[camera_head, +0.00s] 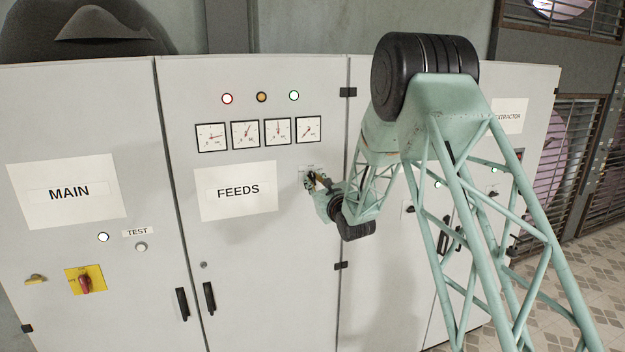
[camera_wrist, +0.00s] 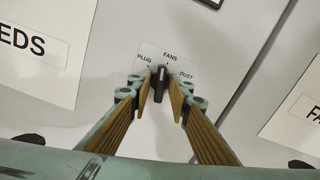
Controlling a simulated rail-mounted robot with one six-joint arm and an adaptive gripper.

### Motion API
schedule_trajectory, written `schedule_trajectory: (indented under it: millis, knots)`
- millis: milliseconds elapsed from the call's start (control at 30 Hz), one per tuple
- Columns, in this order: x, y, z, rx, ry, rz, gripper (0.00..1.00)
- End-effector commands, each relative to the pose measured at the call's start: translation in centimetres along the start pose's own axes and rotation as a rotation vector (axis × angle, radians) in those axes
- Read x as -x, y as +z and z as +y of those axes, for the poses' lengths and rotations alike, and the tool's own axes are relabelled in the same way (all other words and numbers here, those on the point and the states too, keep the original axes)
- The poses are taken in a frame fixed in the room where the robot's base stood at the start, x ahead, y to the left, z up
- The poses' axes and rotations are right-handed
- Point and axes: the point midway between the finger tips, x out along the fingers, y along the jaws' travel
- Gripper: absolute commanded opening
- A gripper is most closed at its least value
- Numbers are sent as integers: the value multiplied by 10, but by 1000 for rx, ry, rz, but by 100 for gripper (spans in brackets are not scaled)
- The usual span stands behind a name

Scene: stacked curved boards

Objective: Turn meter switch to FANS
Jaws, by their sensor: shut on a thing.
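The meter switch (camera_wrist: 160,76) is a small black knob on the cabinet door, with labels PLUG to its left, FANS (camera_wrist: 170,55) above and DUST to its right. The knob stands nearly upright in the wrist view, its upper end toward FANS. My gripper (camera_wrist: 160,90) has its two wood-coloured fingers on either side of the knob and is shut on it. In the head view my gripper (camera_head: 318,182) is at the switch plate on the FEEDS door, hiding most of the knob. The FEEDS sign (camera_head: 236,191) is left of it.
Several dials (camera_head: 278,131) and three lamps (camera_head: 261,97) sit above the switch. The MAIN cabinet (camera_head: 75,130) with a red-handled switch (camera_head: 86,284) is at the left. Door handles (camera_head: 209,298) stick out lower down. Tiled floor shows at the right.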

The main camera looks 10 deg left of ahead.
Motion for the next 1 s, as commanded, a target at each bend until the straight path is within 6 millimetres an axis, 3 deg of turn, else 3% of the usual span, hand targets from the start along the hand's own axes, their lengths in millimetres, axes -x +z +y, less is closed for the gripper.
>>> schedule_trajectory:
  millis: [67, 100, 133, 567, 1000]
  knots:
    - [-1, 3, 0, 1, 0, -4, 8]
    - [-1, 3, 0, 1, 0, -4, 19]
    - [-1, 3, 0, 1, 0, -4, 21]
    - [2, 0, 0, 0, 0, -1, 22]
    - [27, -2, 0, 0, 0, 0, 22]
